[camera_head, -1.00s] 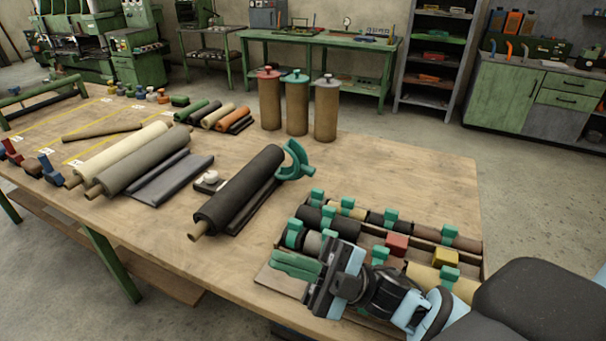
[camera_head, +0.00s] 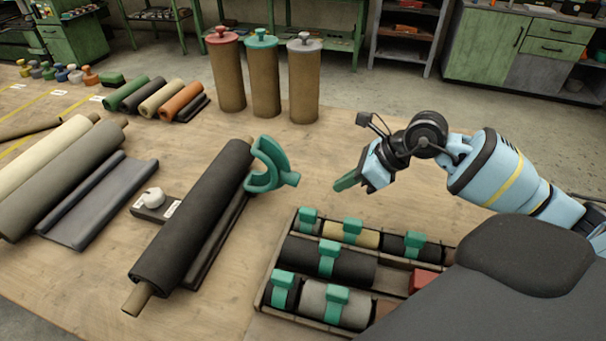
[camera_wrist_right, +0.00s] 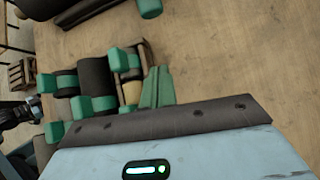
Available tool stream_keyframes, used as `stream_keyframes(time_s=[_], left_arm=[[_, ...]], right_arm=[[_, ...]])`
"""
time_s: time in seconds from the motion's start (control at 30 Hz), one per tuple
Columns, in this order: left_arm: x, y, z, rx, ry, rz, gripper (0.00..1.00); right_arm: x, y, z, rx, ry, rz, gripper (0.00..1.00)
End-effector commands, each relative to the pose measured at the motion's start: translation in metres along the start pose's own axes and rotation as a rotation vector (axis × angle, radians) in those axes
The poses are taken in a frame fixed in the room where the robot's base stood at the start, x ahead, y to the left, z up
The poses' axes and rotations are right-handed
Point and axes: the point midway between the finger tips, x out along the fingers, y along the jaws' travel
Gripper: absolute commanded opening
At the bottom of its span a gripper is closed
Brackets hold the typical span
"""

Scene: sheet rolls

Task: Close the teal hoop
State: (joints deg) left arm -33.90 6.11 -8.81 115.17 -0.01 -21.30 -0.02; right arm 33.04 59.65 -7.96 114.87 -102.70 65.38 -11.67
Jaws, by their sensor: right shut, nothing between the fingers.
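The teal hoop (camera_head: 268,165) stands open, its C-shaped jaw gaping, at the far end of a dark roll (camera_head: 200,210) on the table. The roll's near end shows a brown core. My right gripper (camera_head: 348,184), with green fingers, is shut and empty. It is to the right of the hoop, apart from it, beyond the tray. Its shut fingers (camera_wrist_right: 157,88) also show in the right wrist view. A teal piece at that view's top edge is cut off, so I cannot tell if it is the hoop. My left gripper is out of view.
A divided tray (camera_head: 262,297) of short rolls with teal clips lies in front of my right gripper. Three upright brown rolls (camera_head: 265,85) stand behind the hoop. Bare table separates hoop and gripper.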

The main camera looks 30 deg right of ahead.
Motion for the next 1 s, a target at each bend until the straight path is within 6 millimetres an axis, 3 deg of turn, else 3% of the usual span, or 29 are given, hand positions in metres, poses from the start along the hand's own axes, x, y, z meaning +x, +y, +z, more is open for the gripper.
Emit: stream_keyframes(time_s=[0.2,0.37,0.87,1.0], left_arm=[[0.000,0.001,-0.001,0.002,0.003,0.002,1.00],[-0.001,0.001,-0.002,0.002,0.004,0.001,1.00],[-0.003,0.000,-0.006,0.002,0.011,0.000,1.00],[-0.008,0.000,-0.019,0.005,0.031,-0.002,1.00]], right_arm=[[0.000,-0.003,-0.001,-0.006,0.006,-0.012,0.00],[0.012,-0.003,0.000,-0.002,0.003,-0.010,0.00],[0.102,-0.003,0.000,-0.002,0.003,-0.007,0.00],[0.089,-0.004,0.024,-0.007,-0.002,-0.013,0.00]])
